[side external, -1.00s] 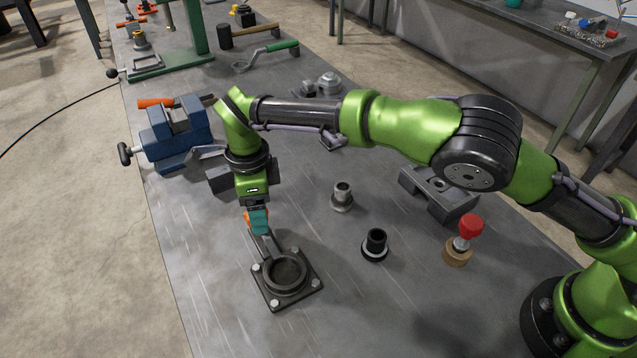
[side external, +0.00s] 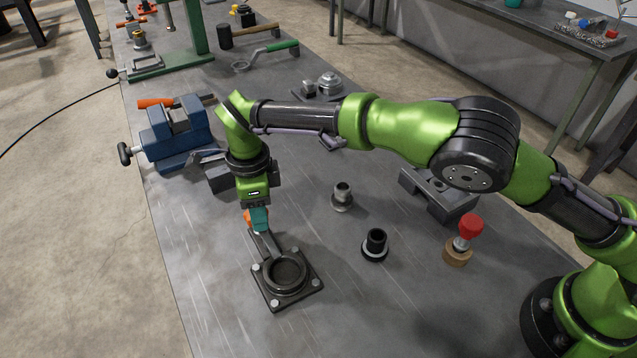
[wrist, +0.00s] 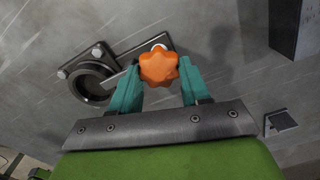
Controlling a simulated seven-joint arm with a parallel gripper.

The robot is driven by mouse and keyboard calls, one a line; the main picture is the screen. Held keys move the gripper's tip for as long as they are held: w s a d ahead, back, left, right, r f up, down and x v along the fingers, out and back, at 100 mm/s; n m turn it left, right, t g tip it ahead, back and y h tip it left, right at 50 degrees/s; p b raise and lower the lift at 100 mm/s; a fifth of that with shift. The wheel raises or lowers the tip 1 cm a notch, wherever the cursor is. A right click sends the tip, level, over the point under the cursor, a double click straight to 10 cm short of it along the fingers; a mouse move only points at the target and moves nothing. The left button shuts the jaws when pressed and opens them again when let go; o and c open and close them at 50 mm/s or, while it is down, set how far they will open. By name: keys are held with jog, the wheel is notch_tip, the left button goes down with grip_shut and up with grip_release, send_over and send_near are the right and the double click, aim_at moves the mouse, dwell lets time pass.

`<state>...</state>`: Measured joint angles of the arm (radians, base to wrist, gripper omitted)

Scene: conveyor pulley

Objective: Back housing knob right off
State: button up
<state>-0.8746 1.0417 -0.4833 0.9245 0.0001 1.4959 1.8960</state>
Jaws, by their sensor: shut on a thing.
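The housing (side external: 286,277) is a dark square flange with a round bore and bolts at its corners, lying on the bench. It also shows in the wrist view (wrist: 90,80). A flat bar runs out from it toward the upper left, and the orange lobed knob (wrist: 159,67) is at that end. My gripper (wrist: 158,85) has teal fingers on both sides of the knob and is shut on it. In the side view the teal fingers (side external: 259,219) hide most of the knob. Whether the knob is still threaded in cannot be told.
A dark bushing (side external: 375,244), a grey metal sleeve (side external: 342,197) and a red-topped tool on a wooden base (side external: 465,240) stand to the right. A grey V-shaped block (side external: 438,193) is behind them. A blue vise (side external: 177,133) stands behind my gripper. The bench is clear left of the housing.

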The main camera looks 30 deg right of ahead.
jog(key=n, duration=0.7)
jog(key=shift+w+r+n, duration=0.1)
jog(key=shift+n, duration=0.2)
jog(key=n, duration=0.3)
jog(key=shift+w+a+n, duration=0.1)
jog(key=shift+n, duration=0.2)
jog(key=n, duration=0.3)
jog(key=shift+n, duration=0.3)
jog(key=n, duration=0.7)
jog(key=shift+w+a, duration=0.1)
jog(key=shift+a, duration=0.1)
jog(key=n, duration=0.3)
jog(key=shift+n, duration=0.4)
jog(key=shift+a+n, duration=0.1)
jog(key=shift+n, duration=1.8)
